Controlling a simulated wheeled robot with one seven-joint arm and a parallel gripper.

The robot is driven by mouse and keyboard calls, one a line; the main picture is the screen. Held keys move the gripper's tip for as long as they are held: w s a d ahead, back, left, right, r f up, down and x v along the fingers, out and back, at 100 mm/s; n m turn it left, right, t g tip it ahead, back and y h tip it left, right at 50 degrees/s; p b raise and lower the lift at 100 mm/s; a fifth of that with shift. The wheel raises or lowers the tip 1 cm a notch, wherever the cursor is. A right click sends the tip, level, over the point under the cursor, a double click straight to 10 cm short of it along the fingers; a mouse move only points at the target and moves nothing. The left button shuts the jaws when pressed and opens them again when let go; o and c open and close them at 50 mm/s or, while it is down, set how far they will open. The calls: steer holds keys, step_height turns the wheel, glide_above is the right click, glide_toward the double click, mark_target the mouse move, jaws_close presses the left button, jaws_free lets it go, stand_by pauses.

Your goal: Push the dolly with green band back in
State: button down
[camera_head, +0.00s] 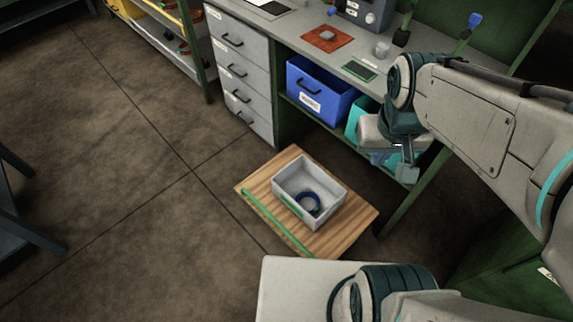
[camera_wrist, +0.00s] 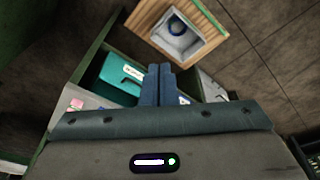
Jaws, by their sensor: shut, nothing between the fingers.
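The dolly (camera_head: 255,193) is a low wooden board with a green band along its front edge. It stands out on the floor in front of the workbench and also shows in the wrist view (camera_wrist: 211,22). A grey open box (camera_head: 323,207) sits on it with a dark blue ring (camera_head: 308,201) inside. My gripper (camera_head: 407,173) is to the right of the dolly and above it, in front of the bench's lower shelf, apart from the dolly. In the wrist view its fingers (camera_wrist: 159,72) are together and hold nothing.
A grey drawer unit (camera_head: 240,65) stands behind the dolly, left of the bench opening. A blue bin (camera_head: 318,92) and a teal bin (camera_wrist: 119,76) sit on the lower shelf. The bench top (camera_head: 285,30) carries several items. The floor (camera_head: 120,170) to the left is clear.

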steer(key=w+a+f+n+g+h+b, duration=0.1)
steer(key=w+a+f+n+h+b, duration=0.35)
steer(key=f, duration=0.75)
steer(key=w+a+f+n+g+h+b, duration=0.15)
steer(key=a+f+n+b, duration=0.25)
steer(key=a+f+b, duration=0.55)
steer(key=w+a+f+n+h+b, duration=0.15)
steer(key=w+a+f+n, duration=0.25)
steer(key=f, duration=1)
steer(key=s+a+f+n+t+h+b, duration=0.1)
steer(key=s+a+f+n+t+b, duration=0.3)
steer(key=f, duration=1)
steer(key=s+a+f+n+t+h+b, duration=0.1)
steer(key=s+a+f+n+t+b, duration=0.3)
steer(key=f, duration=1.1)
steer(key=s+a+f+n+t+h+b, duration=0.15)
steer(key=a+f+n+t+b, duration=0.35)
steer(key=f, duration=0.9)
steer(key=w+d+f+n+b, duration=0.1)
steer(key=w+d+f+b, duration=0.2)
steer(key=w+d, duration=0.6)
steer(key=d+g, duration=0.1)
steer(key=d, duration=0.1)
steer(key=shift+w+d+y+b, duration=0.25)
steer(key=shift+d+y+b, duration=0.05)
